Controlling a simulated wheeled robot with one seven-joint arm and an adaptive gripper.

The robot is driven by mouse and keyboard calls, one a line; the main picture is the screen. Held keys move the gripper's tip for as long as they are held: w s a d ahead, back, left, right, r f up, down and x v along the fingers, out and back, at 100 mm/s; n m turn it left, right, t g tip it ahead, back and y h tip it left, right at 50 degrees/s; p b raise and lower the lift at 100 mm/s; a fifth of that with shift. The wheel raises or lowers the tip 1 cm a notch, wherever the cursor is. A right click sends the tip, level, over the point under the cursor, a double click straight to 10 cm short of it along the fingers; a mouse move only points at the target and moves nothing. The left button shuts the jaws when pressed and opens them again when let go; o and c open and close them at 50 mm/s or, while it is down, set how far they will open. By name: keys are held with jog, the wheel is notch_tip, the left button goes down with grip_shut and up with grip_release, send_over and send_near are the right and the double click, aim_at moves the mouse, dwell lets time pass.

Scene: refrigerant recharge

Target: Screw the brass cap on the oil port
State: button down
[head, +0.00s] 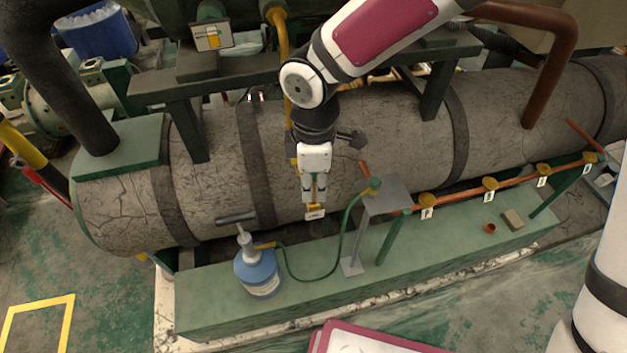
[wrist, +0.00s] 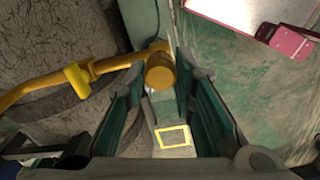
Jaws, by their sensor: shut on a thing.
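My gripper (head: 315,195) points down in front of the cracked grey vessel, beside the yellow pipe. In the wrist view its two green fingers are closed around the sides of a short brass-coloured cylinder, the brass cap (wrist: 161,72). The cap sits against the end of the yellow pipe (wrist: 72,82), which I take for the oil port. I cannot tell whether the cap's thread is engaged. A white tag with a yellow frame (wrist: 172,138) shows between the fingers, nearer the palm. In the head view the cap is too small to make out.
A blue bottle pump (head: 258,272) with a T-handle stands on the green ledge (head: 320,300), its green hose (head: 340,245) running to a small stand (head: 385,193). A copper pipe with several yellow valves (head: 490,184) runs right. A small copper cup (head: 489,228) and block (head: 513,219) lie there.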

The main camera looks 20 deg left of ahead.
jog(key=shift+m, duration=0.5)
jog(key=m, duration=0.3)
jog(key=shift+s+m, duration=0.1)
jog(key=shift+m, duration=0.2)
jog(key=shift+a+m+p, duration=0.1)
jog(key=shift+m+p, duration=0.2)
jog(key=shift+m, duration=0.8)
jog(key=c, duration=1.3)
grip_release()
notch_tip(320, 180, up, 12)
jog(key=shift+f, duration=0.1)
